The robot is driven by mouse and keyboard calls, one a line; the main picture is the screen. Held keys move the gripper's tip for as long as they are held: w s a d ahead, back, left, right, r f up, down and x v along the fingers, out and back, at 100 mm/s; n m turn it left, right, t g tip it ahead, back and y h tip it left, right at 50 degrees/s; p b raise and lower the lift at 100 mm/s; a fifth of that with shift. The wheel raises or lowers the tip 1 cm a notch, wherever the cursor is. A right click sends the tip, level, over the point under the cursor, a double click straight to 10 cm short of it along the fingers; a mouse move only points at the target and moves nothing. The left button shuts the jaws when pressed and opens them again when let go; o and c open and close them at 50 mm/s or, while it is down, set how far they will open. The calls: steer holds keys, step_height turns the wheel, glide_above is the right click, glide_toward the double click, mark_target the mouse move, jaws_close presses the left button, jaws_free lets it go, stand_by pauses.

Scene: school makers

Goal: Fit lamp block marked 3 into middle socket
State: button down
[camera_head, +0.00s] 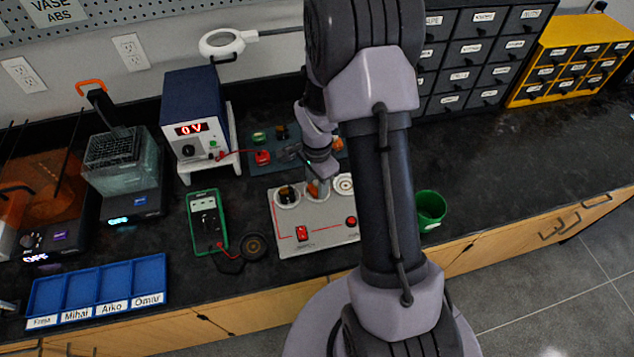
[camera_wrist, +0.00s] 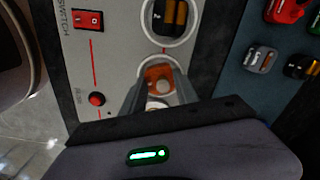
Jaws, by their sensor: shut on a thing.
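My gripper (camera_head: 317,184) points down over the middle socket of the grey circuit panel (camera_head: 294,241). It is shut on an orange lamp block (camera_head: 313,191); the block also shows between the fingers in the wrist view (camera_wrist: 158,78). The block is at the middle socket, whose pale rim (camera_wrist: 172,63) shows partly around it. I cannot tell whether it is fully seated, and I cannot read its number. The left socket (camera_head: 287,195) holds a block with black and copper cells (camera_wrist: 169,17). The right socket (camera_head: 343,184) looks empty in the head view.
A red switch (camera_wrist: 88,20) and red button (camera_wrist: 97,99) are on the panel. Behind it, a dark teal mat (camera_wrist: 236,75) bears several small blocks. A green cup (camera_head: 430,208) stands right, a green multimeter (camera_head: 207,220) left. The counter farther right is clear.

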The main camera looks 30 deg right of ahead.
steer(key=c, duration=1.2)
jaws_free()
step_height(320, 180, up, 11)
steer(key=p, duration=0.7)
steer(key=shift+p, duration=0.3)
step_height(320, 180, up, 12)
steer(key=n+t+b, duration=0.3)
steer(key=n+b, duration=0.1)
steer(key=n, duration=0.1)
glide_above(316, 182)
steer(key=s+a, duration=0.4)
steer(key=a, duration=0.3)
steer(key=s+a+r+n+t+y+b, duration=0.1)
steer(key=s+a+r+n, duration=0.2)
steer(key=s, duration=0.3)
steer(key=s+a+r+n+t+y+b, duration=0.1)
steer(key=s+a+r+n, duration=0.3)
steer(key=s+a, duration=0.2)
steer(key=shift+s+n+t+b, duration=0.3)
steer(key=shift+s+t, duration=0.1)
steer(key=shift+s, duration=0.3)
